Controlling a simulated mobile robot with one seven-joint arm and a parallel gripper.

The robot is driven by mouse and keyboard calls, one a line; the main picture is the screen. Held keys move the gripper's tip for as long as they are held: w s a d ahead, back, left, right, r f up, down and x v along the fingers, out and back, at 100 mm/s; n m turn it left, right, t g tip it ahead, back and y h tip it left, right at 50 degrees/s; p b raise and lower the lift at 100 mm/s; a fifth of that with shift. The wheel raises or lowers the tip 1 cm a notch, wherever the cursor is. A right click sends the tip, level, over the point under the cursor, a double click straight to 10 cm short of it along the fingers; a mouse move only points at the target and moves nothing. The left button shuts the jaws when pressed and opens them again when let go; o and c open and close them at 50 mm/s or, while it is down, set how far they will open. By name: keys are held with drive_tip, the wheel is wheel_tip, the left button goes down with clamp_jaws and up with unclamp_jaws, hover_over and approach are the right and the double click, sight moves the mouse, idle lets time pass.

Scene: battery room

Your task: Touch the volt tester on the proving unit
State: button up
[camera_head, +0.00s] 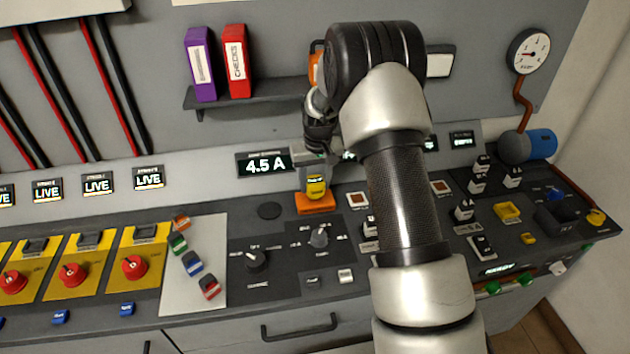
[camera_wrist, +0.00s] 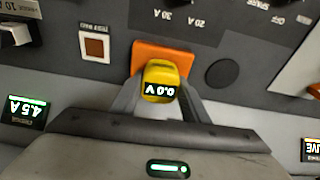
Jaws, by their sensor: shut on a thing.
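The volt tester (camera_head: 316,187) is a small yellow device at the middle of the console. In the wrist view the yellow tester (camera_wrist: 158,72) shows a display reading 0.0 V. The orange block beneath it, which looks like the proving unit (camera_head: 315,203), lies on the console and also shows in the wrist view (camera_wrist: 150,50). My gripper (camera_wrist: 160,98) is shut on the tester, with a finger on each side. The tester is over or against the orange block; I cannot tell whether they touch. My arm hides part of the console to the right.
A round dark disc (camera_head: 269,210) lies left of the orange block. Knobs (camera_head: 257,260) stand in front of it. Red rotary switches (camera_head: 73,274) on yellow plates and several coloured blocks (camera_head: 192,263) are at left. A shelf (camera_head: 255,92) with binders hangs behind.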

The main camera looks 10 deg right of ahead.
drive_tip(key=shift+f+b, duration=0.5)
idle(2.2)
drive_tip(key=shift+r, duration=0.1)
drive_tip(key=shift+r+p, duration=1.85)
drive_tip(key=shift+r, duration=1.65)
drive_tip(key=shift+a, duration=0.1)
